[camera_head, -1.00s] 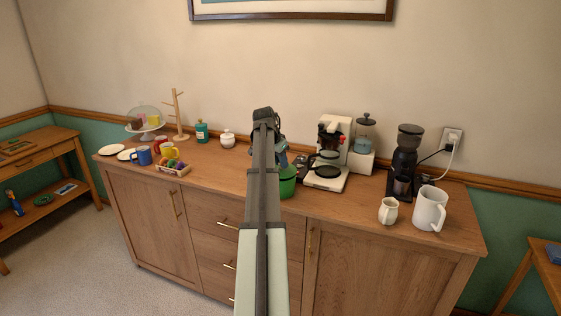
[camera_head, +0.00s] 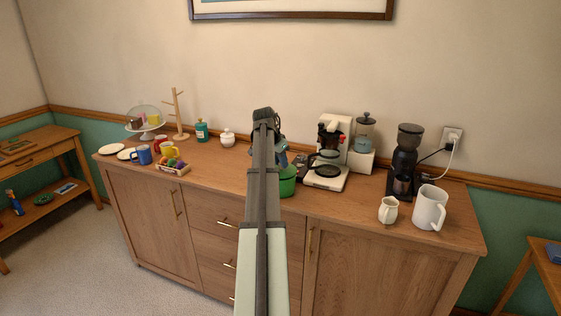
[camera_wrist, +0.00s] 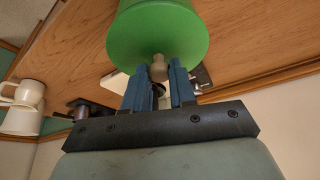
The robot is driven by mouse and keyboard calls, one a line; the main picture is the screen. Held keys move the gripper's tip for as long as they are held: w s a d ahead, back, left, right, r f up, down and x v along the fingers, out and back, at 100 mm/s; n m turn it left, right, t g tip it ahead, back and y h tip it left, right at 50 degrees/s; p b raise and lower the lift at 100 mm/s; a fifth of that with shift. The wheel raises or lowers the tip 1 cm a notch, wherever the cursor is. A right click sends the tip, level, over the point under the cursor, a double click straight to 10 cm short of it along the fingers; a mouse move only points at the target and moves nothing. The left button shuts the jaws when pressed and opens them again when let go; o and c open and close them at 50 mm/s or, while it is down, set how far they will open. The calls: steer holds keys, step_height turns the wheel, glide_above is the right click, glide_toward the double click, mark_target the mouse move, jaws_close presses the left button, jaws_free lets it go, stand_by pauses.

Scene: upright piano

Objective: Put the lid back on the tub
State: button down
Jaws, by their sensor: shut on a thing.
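The green tub (camera_head: 288,181) stands on the sideboard in the head view, partly hidden behind my arm. My gripper (camera_head: 282,158) is just above it, largely covered by the arm. In the wrist view the round green lid (camera_wrist: 158,35) has a beige knob (camera_wrist: 158,68) between the blue fingers of my gripper (camera_wrist: 160,72). The gripper is shut on this knob. The lid lies in line with the green tub, and I cannot tell whether its rim touches the tub.
On the wooden sideboard (camera_head: 225,178), a coffee maker (camera_head: 327,176) stands close to the tub's right. Farther right are a grinder (camera_head: 405,160), a cream jug (camera_head: 388,210) and a white pitcher (camera_head: 430,208). A white sugar bowl (camera_head: 227,139) stands at the back left.

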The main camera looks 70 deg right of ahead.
steer(key=c, duration=0.8)
jaws_free()
steer(key=shift+c, duration=0.2)
steer(key=shift+o, duration=0.3)
steer(key=o, duration=0.4)
steer(key=shift+r, duration=0.1)
steer(key=shift+r, duration=3.45)
steer(key=shift+c, duration=0.2)
jaws_close()
steer(key=shift+f, duration=2.9)
